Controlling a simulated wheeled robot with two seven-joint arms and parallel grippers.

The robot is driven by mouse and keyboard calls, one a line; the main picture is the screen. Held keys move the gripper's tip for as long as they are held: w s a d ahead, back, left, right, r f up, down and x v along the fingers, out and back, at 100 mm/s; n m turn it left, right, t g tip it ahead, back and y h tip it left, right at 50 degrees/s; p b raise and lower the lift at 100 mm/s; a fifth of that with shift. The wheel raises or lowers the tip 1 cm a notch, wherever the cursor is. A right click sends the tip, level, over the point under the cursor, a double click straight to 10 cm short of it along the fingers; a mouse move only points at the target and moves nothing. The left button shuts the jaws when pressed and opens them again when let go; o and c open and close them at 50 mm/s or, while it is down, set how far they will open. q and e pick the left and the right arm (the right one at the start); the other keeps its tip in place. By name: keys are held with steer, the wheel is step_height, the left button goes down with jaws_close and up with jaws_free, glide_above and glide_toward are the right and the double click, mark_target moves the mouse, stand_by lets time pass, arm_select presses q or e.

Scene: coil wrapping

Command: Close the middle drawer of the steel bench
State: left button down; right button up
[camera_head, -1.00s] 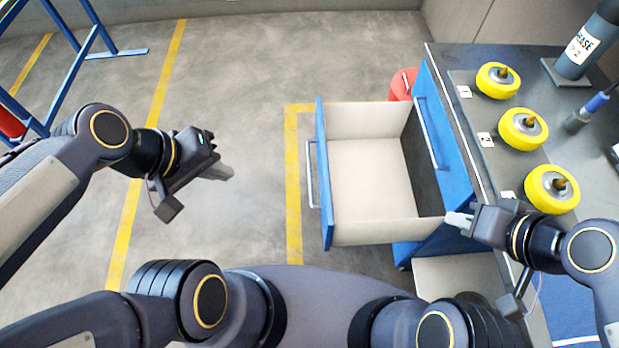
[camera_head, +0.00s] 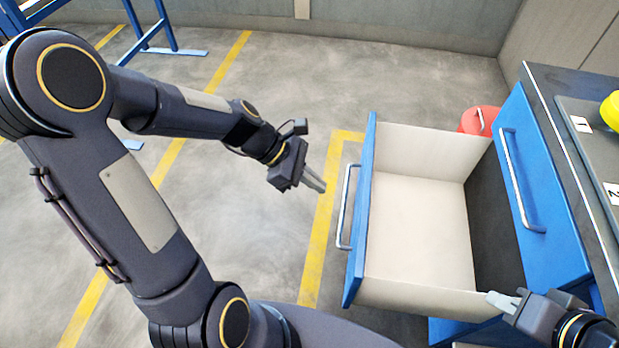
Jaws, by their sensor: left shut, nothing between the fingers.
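The middle drawer (camera_head: 420,222) of the steel bench (camera_head: 572,215) stands pulled out to the left, and its inside looks empty. Its blue front (camera_head: 361,215) carries a metal bar handle (camera_head: 347,206) on the outer side. My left gripper (camera_head: 318,184) is shut and empty, a short way left of the handle and apart from it. My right gripper (camera_head: 492,298) is at the drawer's near right corner, close to the bench; whether it touches the drawer wall and how its fingers stand cannot be made out.
Another blue drawer front with a bar handle (camera_head: 520,180) is flush in the bench above. A red container (camera_head: 479,120) stands on the floor behind the drawer. The floor left of the drawer is clear.

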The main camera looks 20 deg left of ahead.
arm_select(q)
steer(key=w+d+f+b, duration=0.1)
steer(key=d+f, duration=0.2)
steer(key=d, duration=0.4)
steer(key=shift+w+d+f+b, duration=0.2)
steer(key=shift+f+b, duration=0.05)
steer(key=shift+b, duration=0.1)
steer(key=w+d+p, duration=0.3)
steer(key=d+p, duration=0.2)
steer(key=d, duration=0.9)
steer(key=w+d+p, duration=0.3)
steer(key=d+p, duration=0.2)
steer(key=d, duration=1)
